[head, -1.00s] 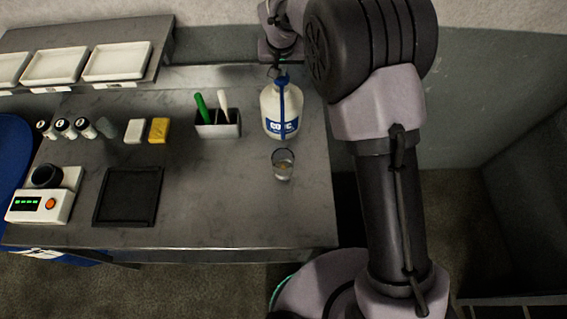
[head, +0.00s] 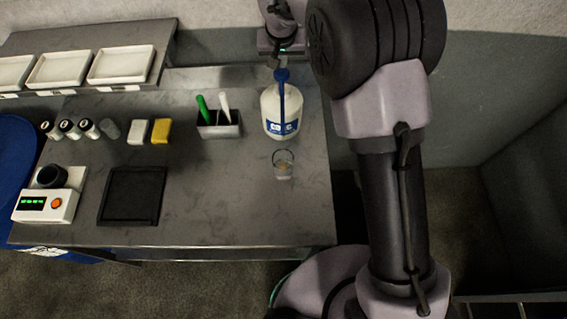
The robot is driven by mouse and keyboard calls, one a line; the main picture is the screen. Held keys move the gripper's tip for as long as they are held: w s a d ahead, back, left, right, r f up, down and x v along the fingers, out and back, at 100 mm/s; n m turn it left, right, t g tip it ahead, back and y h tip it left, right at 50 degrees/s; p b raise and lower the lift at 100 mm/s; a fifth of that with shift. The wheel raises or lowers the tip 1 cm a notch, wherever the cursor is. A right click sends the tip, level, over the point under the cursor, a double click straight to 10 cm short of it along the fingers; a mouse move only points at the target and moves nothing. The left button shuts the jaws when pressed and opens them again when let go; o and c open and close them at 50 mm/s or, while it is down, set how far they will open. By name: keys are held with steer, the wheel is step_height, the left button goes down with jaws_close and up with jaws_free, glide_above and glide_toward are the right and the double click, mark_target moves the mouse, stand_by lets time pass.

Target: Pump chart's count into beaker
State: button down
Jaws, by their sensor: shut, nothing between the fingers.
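A white pump bottle (head: 270,112) with a blue and white label stands upright at the right rear of the bench. Its blue pump head (head: 281,75) is on top. A small clear beaker (head: 283,170) stands in front of the bottle, with a little yellowish content low in it. My gripper (head: 275,62) is shut and empty, just above the pump head; whether it touches the head I cannot tell. No chart can be made out in this view.
A holder (head: 219,130) with green and white handled tools stands left of the bottle. A yellow block (head: 161,131), several small jars, a dark mat (head: 131,195) and a device with a green display (head: 45,204) lie further left. White trays (head: 122,65) sit on the rear shelf.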

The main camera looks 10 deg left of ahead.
mark_target(281, 73)
steer(key=shift+f+b, duration=2)
steer(key=shift+f, duration=0.3)
steer(key=shift+r, duration=0.1)
steer(key=shift+r+p, duration=1.5)
steer(key=shift+r, duration=0.75)
steer(key=shift+f, duration=0.15)
